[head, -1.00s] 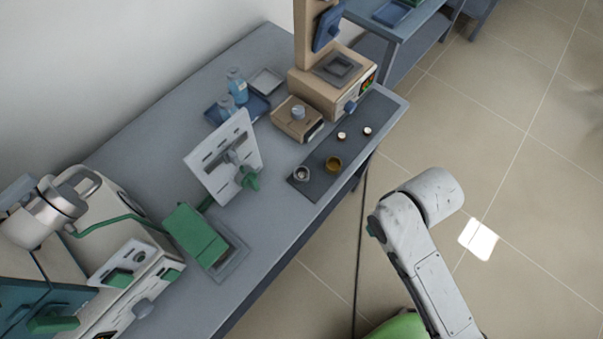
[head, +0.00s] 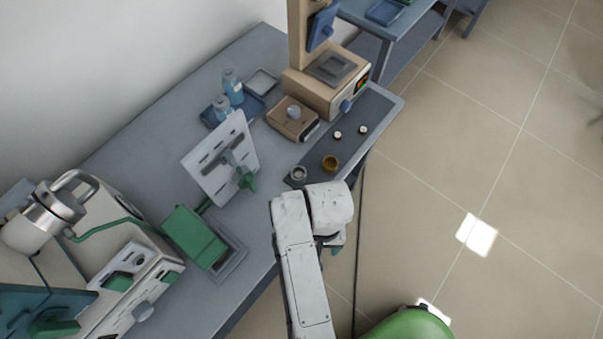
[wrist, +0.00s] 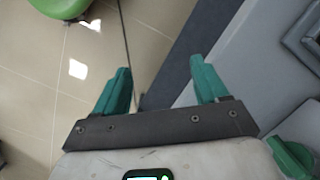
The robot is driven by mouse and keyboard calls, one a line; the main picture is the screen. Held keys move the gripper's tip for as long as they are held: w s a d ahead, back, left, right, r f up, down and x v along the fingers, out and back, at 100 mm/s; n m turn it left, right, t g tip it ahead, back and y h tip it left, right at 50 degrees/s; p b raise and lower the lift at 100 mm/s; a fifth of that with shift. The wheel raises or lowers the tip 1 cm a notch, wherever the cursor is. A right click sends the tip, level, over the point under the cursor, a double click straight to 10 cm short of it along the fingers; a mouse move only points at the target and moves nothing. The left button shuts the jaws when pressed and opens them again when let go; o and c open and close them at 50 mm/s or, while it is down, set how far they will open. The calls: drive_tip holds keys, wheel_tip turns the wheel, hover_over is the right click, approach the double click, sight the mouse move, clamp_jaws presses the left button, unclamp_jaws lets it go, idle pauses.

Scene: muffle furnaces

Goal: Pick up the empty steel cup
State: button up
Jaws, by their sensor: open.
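A small grey steel cup (head: 298,173) stands on the dark mat (head: 309,156) at the front edge of the bench in the head view. Its inside is too small to tell for contents. A brass-coloured cup (head: 330,162) stands just right of it. My gripper (wrist: 163,85) is open in the wrist view, with two teal fingers apart and nothing between them. In the head view it is mostly hidden behind my arm's end, below the cups in the picture and off the bench's front edge. No cup shows in the wrist view.
Two small pale-topped pieces (head: 350,132) sit farther right on the mat. Behind are a beige box with a knob (head: 293,118) and a beige furnace (head: 326,92). A white upright panel (head: 212,170) with a green handle stands left. A cable hangs in front of the bench.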

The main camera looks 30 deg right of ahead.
drive_tip(key=w+d+r+m+t, duration=0.15)
drive_tip(key=w+r, duration=0.25)
drive_tip(key=w, duration=0.7)
wheel_tip(320, 180, up, 5)
drive_tip(key=m+h, duration=0.2)
hover_over(298, 175)
wheel_tip(298, 175, down, 11)
drive_tip(key=shift+r+p, duration=0.2)
drive_tip(key=shift+p, duration=0.5)
drive_tip(key=shift+c, duration=0.4)
drive_tip(key=c, duration=1.1)
drive_tip(key=shift+r, duration=0.15)
